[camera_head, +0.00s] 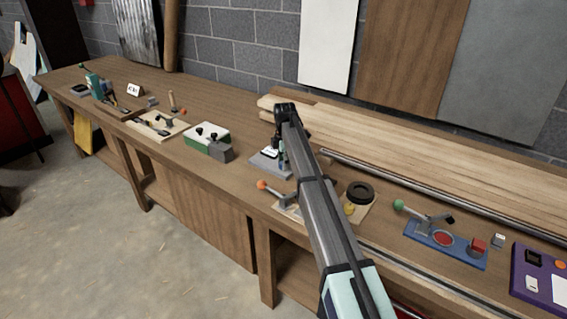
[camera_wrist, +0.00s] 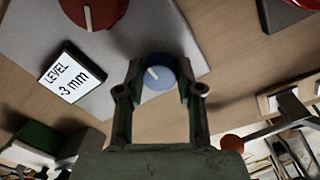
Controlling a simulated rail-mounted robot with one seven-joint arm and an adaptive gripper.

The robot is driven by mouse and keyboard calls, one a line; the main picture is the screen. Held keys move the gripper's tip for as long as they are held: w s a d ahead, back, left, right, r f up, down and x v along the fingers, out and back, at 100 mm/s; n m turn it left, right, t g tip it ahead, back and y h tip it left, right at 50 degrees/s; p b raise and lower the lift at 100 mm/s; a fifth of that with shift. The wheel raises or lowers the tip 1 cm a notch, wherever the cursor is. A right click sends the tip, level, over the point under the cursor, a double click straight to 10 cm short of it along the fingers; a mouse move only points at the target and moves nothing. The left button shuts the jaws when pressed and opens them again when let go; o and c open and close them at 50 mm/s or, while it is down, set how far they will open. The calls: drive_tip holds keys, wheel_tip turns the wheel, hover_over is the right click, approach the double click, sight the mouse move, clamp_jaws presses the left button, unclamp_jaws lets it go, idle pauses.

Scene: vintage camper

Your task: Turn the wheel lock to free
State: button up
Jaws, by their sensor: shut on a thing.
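In the wrist view, my gripper (camera_wrist: 159,85) has its two fingers on either side of a round blue knob (camera_wrist: 157,76) with a white pointer line, and is shut on it. The knob stands on a grey plate (camera_wrist: 135,50). A larger red knob (camera_wrist: 92,12) with a pale line is on the same plate, cut off by the top edge. A small display (camera_wrist: 72,77) beside it reads "LEVEL -3 mm". No label names either knob as the wheel lock. In the head view, the grey plate (camera_head: 261,165) shows partly, and my arm hides the blue knob.
A lever with an orange ball (camera_head: 262,185) and a board with a black ring (camera_head: 360,193) lie close by on the wooden bench (camera_head: 215,88). A green and white box (camera_head: 203,140) stands to the left. Long planks (camera_head: 400,140) and a metal rod lie behind.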

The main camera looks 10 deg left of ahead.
drive_tip(key=shift+s, duration=0.1)
drive_tip(key=o, duration=1.2)
drive_tip(key=shift+c, duration=0.2)
wheel_tip(320, 180, up, 12)
drive_tip(key=shift+s, duration=0.2)
drive_tip(key=shift+d, duration=0.1)
